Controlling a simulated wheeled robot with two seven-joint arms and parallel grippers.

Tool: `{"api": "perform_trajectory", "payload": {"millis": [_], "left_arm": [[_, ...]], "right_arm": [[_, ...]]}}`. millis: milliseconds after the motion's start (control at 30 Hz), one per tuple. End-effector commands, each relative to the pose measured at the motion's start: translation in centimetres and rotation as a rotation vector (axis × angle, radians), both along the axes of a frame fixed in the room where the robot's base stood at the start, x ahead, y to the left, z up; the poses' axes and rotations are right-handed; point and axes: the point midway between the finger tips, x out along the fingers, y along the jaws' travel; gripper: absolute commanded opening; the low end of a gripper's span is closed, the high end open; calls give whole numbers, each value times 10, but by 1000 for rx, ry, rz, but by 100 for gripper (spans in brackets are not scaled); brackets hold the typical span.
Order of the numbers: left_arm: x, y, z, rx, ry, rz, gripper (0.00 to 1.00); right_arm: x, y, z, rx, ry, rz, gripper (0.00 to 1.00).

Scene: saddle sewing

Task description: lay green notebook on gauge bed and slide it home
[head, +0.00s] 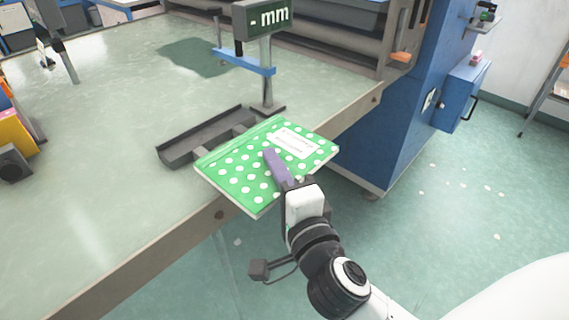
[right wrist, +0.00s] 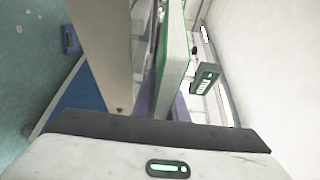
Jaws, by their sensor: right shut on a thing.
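The green notebook (head: 240,170) has white dots and a white label. In the head view it lies roughly flat at the table's front edge, its near corner out past the edge. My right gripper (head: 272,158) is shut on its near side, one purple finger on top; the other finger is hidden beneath. The dark grey gauge bed (head: 192,146) is a low trough behind and left of the notebook. The notebook's far-left edge overlaps its near side; I cannot tell whether they touch. The right wrist view shows the notebook (right wrist: 176,55) edge-on. My left gripper is not in view.
A post with a "- mm" display (head: 264,18) and a blue bar (head: 244,61) stands behind the notebook. The display also shows in the right wrist view (right wrist: 205,78). A blue machine (head: 395,110) stands to the right. The table's left middle is clear.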

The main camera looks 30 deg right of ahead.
Motion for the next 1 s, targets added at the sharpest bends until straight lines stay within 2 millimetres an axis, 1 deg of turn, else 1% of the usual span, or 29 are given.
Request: {"api": "perform_trajectory", "payload": {"millis": [33,67,300,500,700,767,833,1000], "left_arm": [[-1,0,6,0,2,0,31],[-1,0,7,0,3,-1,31],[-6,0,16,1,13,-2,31],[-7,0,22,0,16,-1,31],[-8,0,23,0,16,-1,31],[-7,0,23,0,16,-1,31],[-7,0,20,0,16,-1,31],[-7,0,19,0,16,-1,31]], "right_arm": [[7,2,4,0,-4,0,0],[10,4,5,-1,-5,1,0],[37,13,2,1,-4,0,0],[59,22,-1,1,-4,2,0],[79,29,-4,-1,-5,0,0],[83,30,-5,0,-5,1,0],[81,30,-14,1,-2,1,0],[81,30,-19,1,-4,1,0]]}}
